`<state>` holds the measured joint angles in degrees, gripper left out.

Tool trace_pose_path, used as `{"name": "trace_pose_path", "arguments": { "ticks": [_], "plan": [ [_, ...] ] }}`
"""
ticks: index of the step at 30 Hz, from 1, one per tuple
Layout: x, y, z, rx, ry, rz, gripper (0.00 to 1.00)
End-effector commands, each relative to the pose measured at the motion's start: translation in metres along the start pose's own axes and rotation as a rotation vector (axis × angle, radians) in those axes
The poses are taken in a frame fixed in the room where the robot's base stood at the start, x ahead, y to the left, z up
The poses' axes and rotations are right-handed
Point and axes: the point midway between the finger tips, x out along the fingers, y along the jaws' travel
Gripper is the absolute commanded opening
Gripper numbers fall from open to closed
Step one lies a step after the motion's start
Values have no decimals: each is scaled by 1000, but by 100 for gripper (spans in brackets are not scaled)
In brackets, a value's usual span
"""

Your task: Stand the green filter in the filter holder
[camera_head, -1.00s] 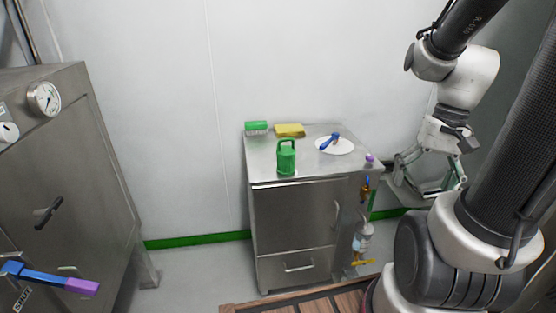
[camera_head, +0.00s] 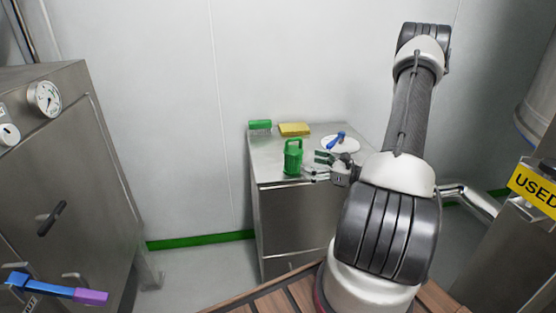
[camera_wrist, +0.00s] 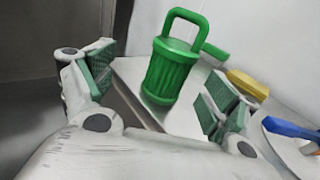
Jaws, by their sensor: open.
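The green filter (camera_head: 293,158), a ribbed cylinder with a loop handle, stands upright at the front left of the steel cabinet top (camera_head: 272,142). It also shows in the wrist view (camera_wrist: 173,72), ahead of my fingers and roughly between them, a little right of centre. My gripper (camera_head: 316,167) is open at the filter's right in the head view. In the wrist view my green-padded fingers (camera_wrist: 160,88) are spread wide, with no clear contact on the filter. I cannot make out a filter holder in these frames.
A green brush-like block (camera_head: 260,125) and a yellow sponge (camera_head: 294,129) lie behind the filter. A white plate (camera_head: 350,148) with a blue-handled tool (camera_head: 337,138) is at the right. A steel oven-like unit (camera_head: 70,160) stands left. A yellow "USED" sign (camera_head: 535,190) shows right.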

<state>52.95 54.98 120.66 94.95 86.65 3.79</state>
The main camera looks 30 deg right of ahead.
Motion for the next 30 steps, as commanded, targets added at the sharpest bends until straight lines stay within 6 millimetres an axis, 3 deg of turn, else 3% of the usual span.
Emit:
{"name": "trace_pose_path", "arguments": {
  "ticks": [3,19,28,30],
  "plan": [
    [6,-14,11,7,-43,-57,88],
    [76,-20,15,10,-52,-49,88],
    [82,-21,15,11,-51,-51,88],
    [82,-21,15,11,-51,-51,77]
  ]
}}
